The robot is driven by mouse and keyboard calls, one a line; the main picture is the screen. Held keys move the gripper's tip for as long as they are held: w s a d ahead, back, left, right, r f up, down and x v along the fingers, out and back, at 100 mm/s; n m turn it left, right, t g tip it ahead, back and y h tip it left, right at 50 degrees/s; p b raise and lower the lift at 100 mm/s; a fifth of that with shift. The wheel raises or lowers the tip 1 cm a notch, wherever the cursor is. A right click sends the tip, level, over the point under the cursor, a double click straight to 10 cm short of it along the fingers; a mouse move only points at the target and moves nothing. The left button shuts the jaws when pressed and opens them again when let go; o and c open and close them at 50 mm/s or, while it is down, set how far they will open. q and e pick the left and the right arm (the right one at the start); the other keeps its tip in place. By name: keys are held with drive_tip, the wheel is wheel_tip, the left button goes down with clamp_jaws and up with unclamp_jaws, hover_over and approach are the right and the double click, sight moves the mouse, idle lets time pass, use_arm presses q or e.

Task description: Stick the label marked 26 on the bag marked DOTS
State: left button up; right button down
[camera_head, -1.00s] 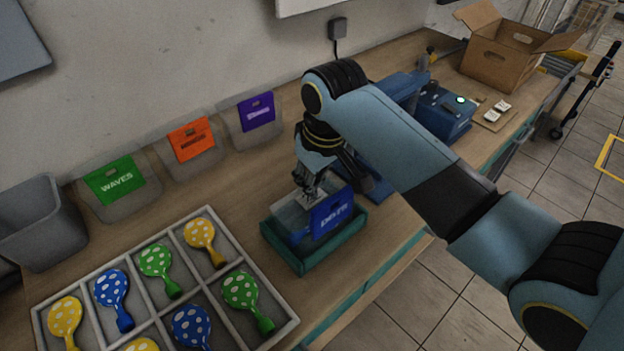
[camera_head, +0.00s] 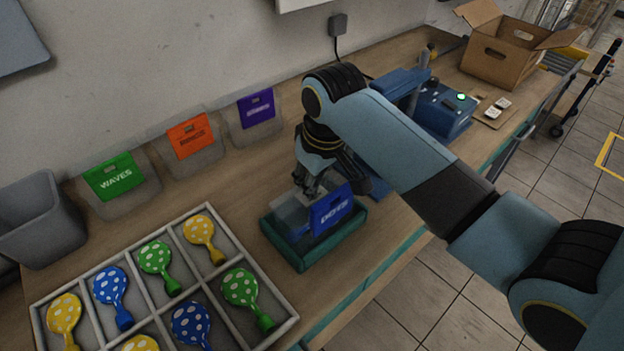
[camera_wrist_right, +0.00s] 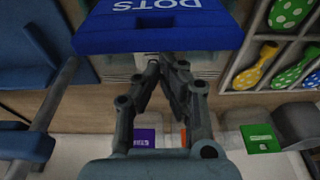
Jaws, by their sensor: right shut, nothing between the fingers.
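The bag marked DOTS, with its blue header (camera_head: 331,210), stands in a teal tray (camera_head: 316,262) on the bench. It also shows in the wrist view (camera_wrist_right: 155,28), where its lettering is upside down. My right gripper (camera_head: 306,188) is just behind the header at the top of the bag. In the wrist view its fingertips (camera_wrist_right: 165,62) are together by the header's edge, with nothing between them. Two small white pieces (camera_head: 497,108), perhaps labels, lie on a tan board at the back right. I cannot read a 26 anywhere. My left gripper is out of view.
A blue device (camera_head: 443,112) with a green light stands near the white pieces. An open cardboard box (camera_head: 505,55) is beyond it. A white divided tray (camera_head: 207,215) of dotted balloons is front left. Bags with green (camera_head: 115,177), orange (camera_head: 190,138) and purple (camera_head: 256,108) headers line the wall.

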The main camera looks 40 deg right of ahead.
drive_tip(key=shift+f, duration=0.4)
drive_tip(key=shift+f+p, duration=0.1)
drive_tip(key=shift+p, duration=0.25)
idle(1.6)
drive_tip(key=shift+w+p+v, duration=0.25)
drive_tip(key=shift+p+v, duration=0.2)
drive_tip(key=shift+v, duration=0.8)
drive_tip(key=shift+w+v, duration=0.25)
drive_tip(key=shift+v, duration=0.9)
drive_tip(key=shift+w+v, duration=0.2)
drive_tip(key=shift+v, duration=0.95)
